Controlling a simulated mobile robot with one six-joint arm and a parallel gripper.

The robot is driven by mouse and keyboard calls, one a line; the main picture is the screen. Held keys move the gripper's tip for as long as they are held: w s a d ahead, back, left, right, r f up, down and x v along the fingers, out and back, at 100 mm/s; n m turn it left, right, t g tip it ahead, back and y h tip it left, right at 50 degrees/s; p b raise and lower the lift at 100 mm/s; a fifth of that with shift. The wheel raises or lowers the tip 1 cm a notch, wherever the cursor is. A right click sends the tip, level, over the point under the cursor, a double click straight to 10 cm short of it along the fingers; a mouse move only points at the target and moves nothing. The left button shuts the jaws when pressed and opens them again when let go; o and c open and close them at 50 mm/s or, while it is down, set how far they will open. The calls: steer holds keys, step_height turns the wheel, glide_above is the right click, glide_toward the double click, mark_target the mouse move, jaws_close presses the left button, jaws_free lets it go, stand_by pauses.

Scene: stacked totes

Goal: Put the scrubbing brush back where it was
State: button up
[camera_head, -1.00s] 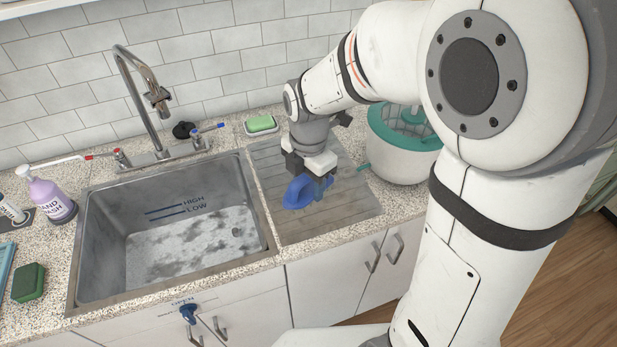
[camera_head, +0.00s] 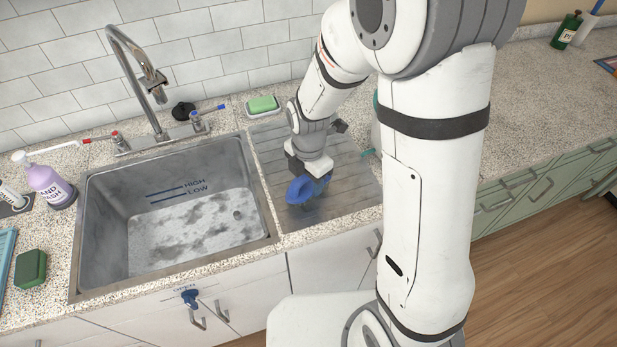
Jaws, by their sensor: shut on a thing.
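The scrubbing brush (camera_head: 301,191) is blue, with a loop-like handle facing the camera. My gripper (camera_head: 311,173) is shut on it from above, over the grey ribbed drainboard (camera_head: 350,187) right of the sink. The brush is low over the drainboard; I cannot tell whether it touches it. Its bristles and far side are hidden.
The stained steel sink (camera_head: 100,228) lies to the left, with a tall faucet (camera_head: 137,62) behind. A green soap bar (camera_head: 262,104) sits on a dish at the back. A purple hand wash bottle (camera_head: 47,184) and dark green sponge (camera_head: 30,268) are at far left.

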steer(key=shift+f, duration=0.2)
steer(key=shift+f, duration=0.25)
steer(key=o, duration=1.1)
steer(key=shift+r, duration=0.1)
step_height(320, 180, up, 12)
steer(key=shift+d+r+b, duration=0.1)
steer(key=shift+r+b, duration=0.05)
steer(key=shift+b, duration=0.3)
steer(key=shift+s+d+r+m+t, duration=0.55)
steer(key=shift+s+d+r+m, duration=1.1)
steer(key=shift+m, duration=2.6)
steer(key=shift+s+d+r+m+t, duration=0.65)
steer(key=shift+s+d+m, duration=1.85)
steer(key=shift+m, duration=1.8)
steer(key=shift+s+d+r+m+t, duration=0.5)
steer(key=shift+s+d+r+m, duration=1.15)
steer(key=shift+m, duration=2.6)
